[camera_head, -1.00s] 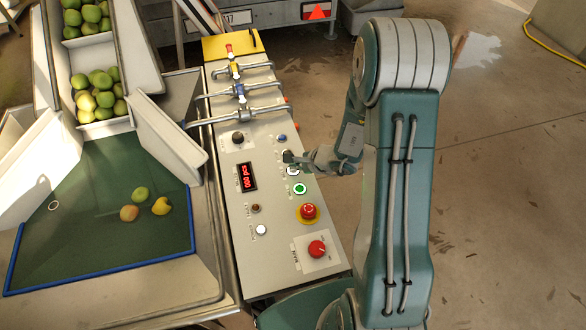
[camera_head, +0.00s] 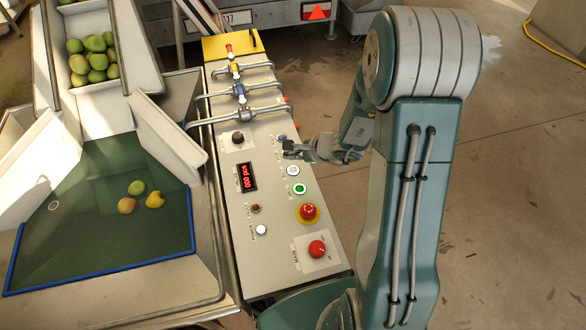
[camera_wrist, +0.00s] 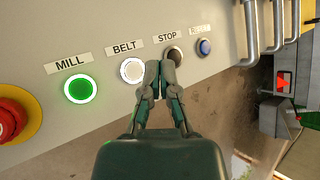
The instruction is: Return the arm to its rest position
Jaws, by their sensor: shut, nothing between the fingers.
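My gripper (camera_head: 287,148) is shut and empty above the right edge of the control panel (camera_head: 260,205), near the stop button. In the wrist view the closed fingertips (camera_wrist: 160,66) overlap the lower part of the dark stop button (camera_wrist: 174,54) and sit just right of the white belt button (camera_wrist: 132,70). The green mill button (camera_wrist: 81,89) is lit and the blue button (camera_wrist: 204,47) is at the right. A gap between the fingertips and the panel is hard to judge. My arm stands bent at the right of the head view.
A red emergency stop (camera_head: 308,211) and a red rotary knob (camera_head: 317,249) stick up nearer on the panel. Pipes with valves (camera_head: 245,116) cross its far end. Apples (camera_head: 138,188) lie in the green tray (camera_head: 70,245) at left. The floor (camera_head: 520,180) at right is clear.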

